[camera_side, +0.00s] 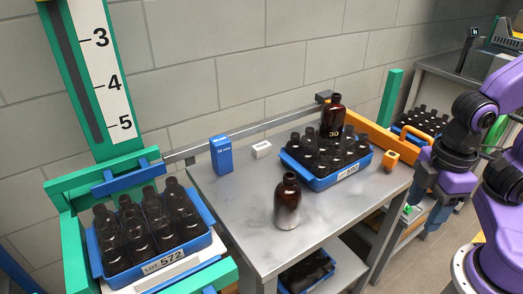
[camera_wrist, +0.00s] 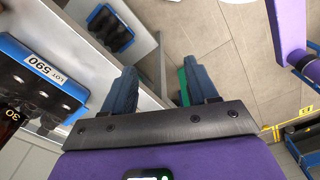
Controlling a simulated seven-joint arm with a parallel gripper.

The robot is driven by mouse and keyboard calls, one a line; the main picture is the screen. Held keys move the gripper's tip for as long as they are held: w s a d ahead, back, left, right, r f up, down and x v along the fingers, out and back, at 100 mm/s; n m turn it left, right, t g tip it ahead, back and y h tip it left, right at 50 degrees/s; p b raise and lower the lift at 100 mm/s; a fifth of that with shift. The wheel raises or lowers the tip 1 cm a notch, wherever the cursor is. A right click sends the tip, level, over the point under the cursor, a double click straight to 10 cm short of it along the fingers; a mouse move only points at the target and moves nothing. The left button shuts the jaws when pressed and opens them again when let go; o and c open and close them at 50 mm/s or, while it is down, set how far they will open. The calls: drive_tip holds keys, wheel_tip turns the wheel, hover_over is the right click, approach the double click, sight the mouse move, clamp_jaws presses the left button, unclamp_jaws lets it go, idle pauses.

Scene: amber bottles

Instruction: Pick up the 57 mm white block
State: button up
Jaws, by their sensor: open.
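The white block (camera_side: 262,149) sits on the grey metal tabletop (camera_side: 235,205), near its back edge, in the side view. It has faint print on its face, too small to read. My gripper (camera_side: 424,212) is off the right end of the table, far from the white block. In the wrist view, my gripper (camera_wrist: 160,82) has its two blue fingers apart with nothing between them. The white block does not show in the wrist view.
A tall blue box (camera_side: 221,155) stands left of the white block. A blue crate of dark bottles (camera_side: 345,180) stands to its right, with an amber bottle (camera_side: 333,118) above it. Another amber bottle (camera_side: 288,202) stands in front.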

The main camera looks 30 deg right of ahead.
drive_tip(key=o, duration=0.6)
drive_tip(key=w+a+r+m+t, duration=0.1)
drive_tip(key=w+a+m, duration=0.25)
drive_tip(key=w, duration=0.65)
drive_tip(key=w+a+r+m+t, duration=0.1)
drive_tip(key=w+a+r+m, duration=0.3)
drive_tip(key=w, duration=0.7)
drive_tip(key=m+t, duration=0.2)
drive_tip(key=m, duration=0.3)
hover_over(262, 145)
drive_tip(key=s, duration=0.7)
wheel_tip(262, 145, down, 3)
drive_tip(key=x, duration=1.7)
drive_tip(key=shift+w+d+r, duration=0.1)
drive_tip(key=shift+w+d, duration=0.1)
drive_tip(key=shift+w, duration=0.2)
